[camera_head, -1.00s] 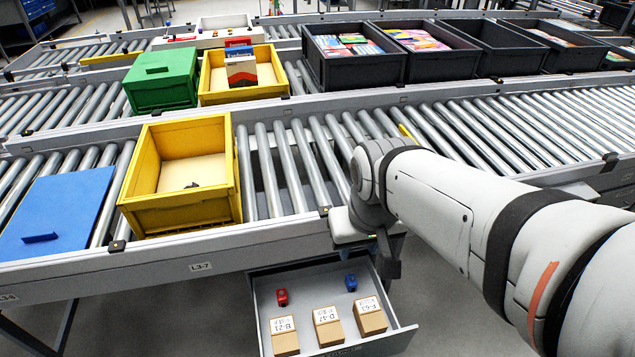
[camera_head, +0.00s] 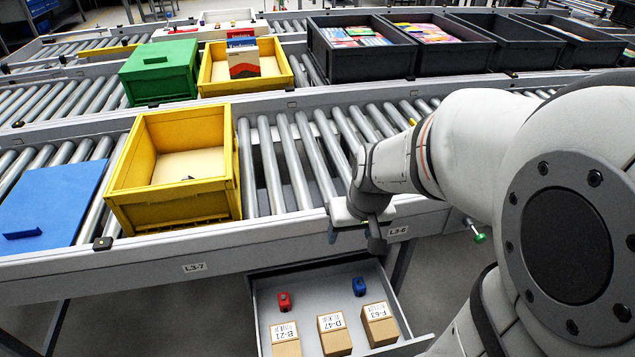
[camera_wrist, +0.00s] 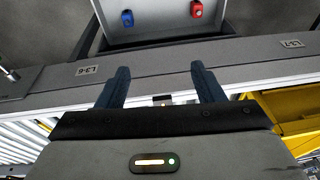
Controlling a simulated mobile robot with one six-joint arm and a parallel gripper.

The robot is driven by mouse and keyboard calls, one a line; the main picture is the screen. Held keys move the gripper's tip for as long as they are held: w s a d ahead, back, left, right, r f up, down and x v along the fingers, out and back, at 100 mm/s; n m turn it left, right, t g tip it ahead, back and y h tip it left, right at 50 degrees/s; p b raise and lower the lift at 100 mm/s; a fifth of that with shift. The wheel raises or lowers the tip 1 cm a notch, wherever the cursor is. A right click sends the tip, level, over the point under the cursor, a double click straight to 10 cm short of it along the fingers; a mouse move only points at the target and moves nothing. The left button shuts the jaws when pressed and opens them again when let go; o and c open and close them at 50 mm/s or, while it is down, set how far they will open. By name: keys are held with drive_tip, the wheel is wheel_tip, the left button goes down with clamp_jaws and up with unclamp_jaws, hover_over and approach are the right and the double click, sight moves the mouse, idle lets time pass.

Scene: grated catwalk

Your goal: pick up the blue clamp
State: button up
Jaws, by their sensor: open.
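The blue clamp (camera_head: 359,286) lies in the back right of an open grey drawer (camera_head: 264,327) below the conveyor. It also shows in the wrist view (camera_wrist: 127,19) near the top, beyond my left fingertip. My gripper (camera_wrist: 158,80) is open, with two dark fingers apart and nothing between them. In the head view my gripper (camera_head: 354,230) is at the conveyor's front edge, above the drawer and apart from the clamp; its fingers are partly hidden there.
A red clamp (camera_head: 284,301) lies left of the blue one. Several labelled boxes, one of them the middle box (camera_head: 334,334), stand at the drawer's front. The conveyor's front rail (camera_head: 200,257) overhangs the drawer. A yellow bin (camera_head: 172,208) and a blue lid (camera_head: 50,205) rest on the rollers.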

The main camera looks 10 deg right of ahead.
drive_tip(key=m+b, duration=0.1)
drive_tip(key=b, duration=0.6)
hover_over(359, 281)
drive_tip(key=s+a, duration=0.5)
wheel_tip(359, 281, down, 19)
drive_tip(key=shift+m+h, duration=0.4)
drive_tip(key=shift+h, duration=0.2)
drive_tip(key=d+b+x, duration=0.1)
drive_tip(key=b+x, duration=0.1)
drive_tip(key=x, duration=0.3)
drive_tip(key=d+b+x, duration=0.1)
drive_tip(key=b+x, duration=0.1)
drive_tip(key=x, duration=0.4)
drive_tip(key=s+d+b+x, duration=0.1)
drive_tip(key=d+b+x, duration=0.1)
drive_tip(key=x, duration=0.4)
drive_tip(key=shift+b, duration=0.45)
drive_tip(key=shift+w+b+x, duration=0.25)
drive_tip(key=shift+b+x, duration=0.55)
drive_tip(key=shift+x, duration=0.55)
drive_tip(key=shift+w+b+x, duration=0.25)
drive_tip(key=shift+b+x, duration=0.55)
drive_tip(key=shift+x, duration=0.5)
drive_tip(key=shift+r, duration=0.15)
drive_tip(key=c, duration=1.2)
